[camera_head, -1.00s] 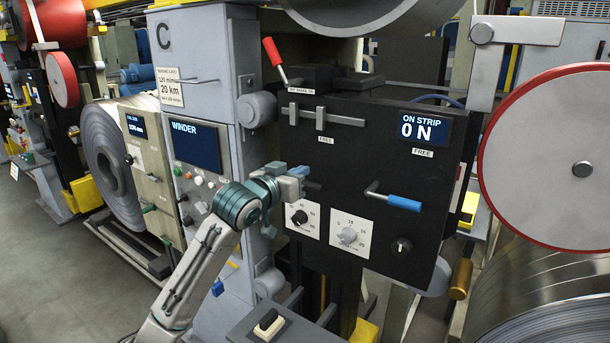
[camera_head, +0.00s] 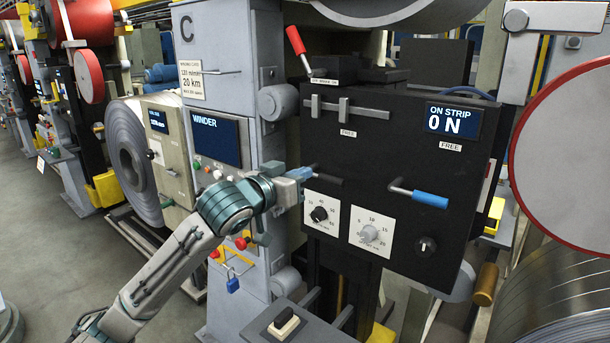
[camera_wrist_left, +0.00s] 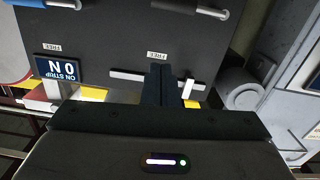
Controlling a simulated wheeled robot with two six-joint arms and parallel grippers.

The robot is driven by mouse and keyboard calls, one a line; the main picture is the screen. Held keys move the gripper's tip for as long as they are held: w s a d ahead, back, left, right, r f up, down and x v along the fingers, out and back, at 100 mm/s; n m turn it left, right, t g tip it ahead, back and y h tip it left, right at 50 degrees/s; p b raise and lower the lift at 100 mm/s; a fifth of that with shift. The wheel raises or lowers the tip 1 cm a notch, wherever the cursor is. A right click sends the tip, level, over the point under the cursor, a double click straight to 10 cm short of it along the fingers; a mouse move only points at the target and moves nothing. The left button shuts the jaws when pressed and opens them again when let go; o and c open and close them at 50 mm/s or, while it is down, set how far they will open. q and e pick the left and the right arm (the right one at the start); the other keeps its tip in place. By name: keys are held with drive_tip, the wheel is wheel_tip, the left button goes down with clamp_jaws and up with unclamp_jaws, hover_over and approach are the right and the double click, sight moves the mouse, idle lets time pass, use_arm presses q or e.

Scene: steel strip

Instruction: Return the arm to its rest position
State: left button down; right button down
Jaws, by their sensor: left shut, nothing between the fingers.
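My left arm comes in from the lower left in the head view. Its gripper (camera_head: 302,174) is shut and empty, in front of the black control panel (camera_head: 395,160), by the left black-handled lever (camera_head: 328,180). I cannot tell from the head view how large the gap to the lever is. In the left wrist view the closed fingers (camera_wrist_left: 159,82) show against the panel, below a FREE label, with the black handle (camera_wrist_left: 174,5) apart from them at the top. My right gripper is in neither view.
The panel carries a blue-handled lever (camera_head: 420,198), a red-handled lever (camera_head: 296,41), dials (camera_head: 320,214) and an ON STRIP display (camera_head: 452,122). The grey WINDER column (camera_head: 220,60) stands behind my arm. A steel coil (camera_head: 130,160) is left; open floor (camera_head: 50,230) lies further left.

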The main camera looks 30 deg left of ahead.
use_arm(q)
drive_tip(key=shift+f, duration=0.1)
drive_tip(key=s+d+f+g+y, duration=0.1)
drive_tip(key=s+d+f+g, duration=0.15)
drive_tip(key=f, duration=0.65)
drive_tip(key=s+d+f+g, duration=0.1)
drive_tip(key=s+f+g, duration=0.15)
drive_tip(key=f, duration=0.55)
drive_tip(key=s+d+f+g+y, duration=0.1)
drive_tip(key=s+f, duration=0.3)
drive_tip(key=f, duration=0.5)
drive_tip(key=s+d+f+m+g, duration=0.1)
drive_tip(key=s+d+f+g, duration=0.25)
drive_tip(key=s+f, duration=0.7)
drive_tip(key=s+d+f+g, duration=0.2)
drive_tip(key=s+f+g, duration=0.35)
drive_tip(key=s, duration=0.75)
drive_tip(key=s+a+f+x, duration=0.1)
drive_tip(key=s+x, duration=0.2)
drive_tip(key=x, duration=1.3)
drive_tip(key=s+a+x, duration=0.1)
drive_tip(key=s+x, duration=0.3)
drive_tip(key=x, duration=1.3)
drive_tip(key=s+a+f+g+b, duration=0.1)
drive_tip(key=s+f, duration=1.7)
drive_tip(key=f, duration=0.1)
drive_tip(key=shift+a+n+b, duration=0.2)
drive_tip(key=shift+n+b, duration=0.1)
